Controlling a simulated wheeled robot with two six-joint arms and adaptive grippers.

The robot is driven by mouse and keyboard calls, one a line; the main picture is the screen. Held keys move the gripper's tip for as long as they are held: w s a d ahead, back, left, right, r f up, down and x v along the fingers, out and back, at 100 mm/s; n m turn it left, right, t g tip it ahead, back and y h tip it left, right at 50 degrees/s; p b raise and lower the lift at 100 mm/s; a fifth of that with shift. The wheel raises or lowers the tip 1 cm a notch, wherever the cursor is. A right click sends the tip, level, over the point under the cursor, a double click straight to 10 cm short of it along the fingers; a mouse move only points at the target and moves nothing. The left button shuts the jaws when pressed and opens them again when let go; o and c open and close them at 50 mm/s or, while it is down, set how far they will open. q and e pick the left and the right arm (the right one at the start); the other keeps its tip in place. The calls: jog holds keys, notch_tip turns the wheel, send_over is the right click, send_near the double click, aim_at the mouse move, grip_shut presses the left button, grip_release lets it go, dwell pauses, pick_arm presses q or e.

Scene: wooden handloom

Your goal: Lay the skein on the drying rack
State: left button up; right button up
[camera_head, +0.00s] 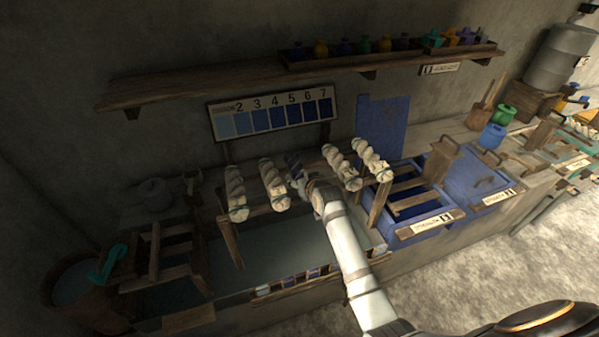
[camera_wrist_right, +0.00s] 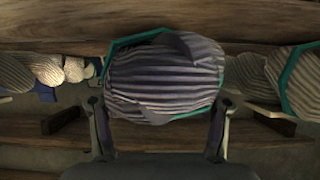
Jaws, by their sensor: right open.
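The dark blue-grey skein (camera_head: 293,162) is in the row of pale skeins on the drying rack (camera_head: 379,204), in the gap between two on the left and two on the right. In the right wrist view the skein (camera_wrist_right: 165,75) looks ribbed, with a teal tie around it, in front of a wooden bar. My right gripper (camera_head: 303,184) is at its near end. In the wrist view the fingers (camera_wrist_right: 160,104) are open, one on each side of the skein's lower edge; I cannot tell whether they touch it. My left gripper is not in view.
Pale skeins (camera_head: 274,185) hang close on both sides, also in the wrist view (camera_wrist_right: 300,80). A numbered blue shade board (camera_head: 272,113) stands behind, under a wooden shelf (camera_head: 200,83). Blue vats (camera_head: 432,221) stand right of the rack, a wooden tub (camera_head: 60,290) far left.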

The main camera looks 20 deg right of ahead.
jog(key=shift+x, duration=0.75)
jog(key=shift+s, duration=0.15)
jog(key=shift+c, duration=1)
jog(key=c, duration=0.9)
